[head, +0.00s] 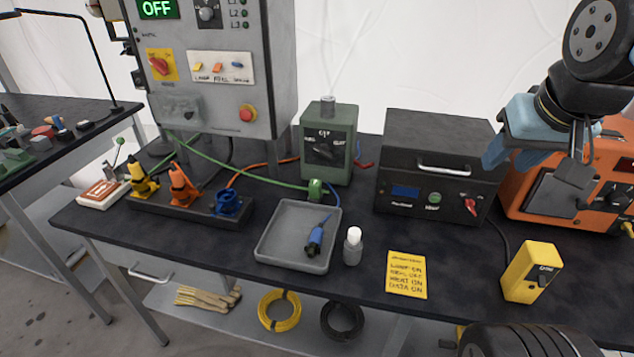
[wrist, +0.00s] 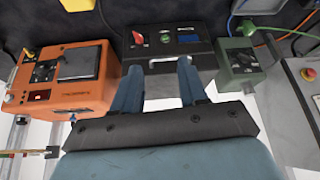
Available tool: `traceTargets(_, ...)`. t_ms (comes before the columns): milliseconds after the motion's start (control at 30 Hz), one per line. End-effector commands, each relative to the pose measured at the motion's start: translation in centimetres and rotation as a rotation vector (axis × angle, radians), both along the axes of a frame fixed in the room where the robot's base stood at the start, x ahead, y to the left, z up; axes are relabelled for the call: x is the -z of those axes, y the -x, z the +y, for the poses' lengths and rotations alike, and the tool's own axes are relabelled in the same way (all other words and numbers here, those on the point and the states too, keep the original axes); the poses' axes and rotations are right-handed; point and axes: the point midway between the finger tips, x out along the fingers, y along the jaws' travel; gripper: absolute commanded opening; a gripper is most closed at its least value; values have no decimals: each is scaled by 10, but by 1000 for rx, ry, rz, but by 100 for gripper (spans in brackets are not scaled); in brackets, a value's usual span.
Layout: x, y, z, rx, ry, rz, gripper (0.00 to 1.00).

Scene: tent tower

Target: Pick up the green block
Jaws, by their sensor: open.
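Green block-like pieces (head: 14,158) lie among small items on the side table at the far left of the head view; they are small there, and I cannot tell for sure which one is the green block. My gripper (head: 508,158) is high at the right, in front of the orange machine and far from those pieces. In the wrist view my gripper (wrist: 158,66) shows two blue fingers apart with nothing between them. The side table does not show in the wrist view.
The main bench (head: 200,260) holds a green canister box (head: 342,118), a black oven-like box (head: 436,135), an orange machine (head: 545,215), a grey tray (head: 268,258), a white-capped bottle (head: 353,252), and a yellow box (head: 528,275). A lamp post (head: 95,60) rises from the side table (head: 60,105).

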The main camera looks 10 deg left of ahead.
Motion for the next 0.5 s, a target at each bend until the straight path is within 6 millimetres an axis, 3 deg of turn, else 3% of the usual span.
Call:
traceTargets(67, 0, 0, 0, 0, 0, 0, 43)
traceTargets(300, 9, -7, -1, -56, 59, 45, 64)
traceTargets(500, 37, -30, -2, -260, 279, 181, 64)
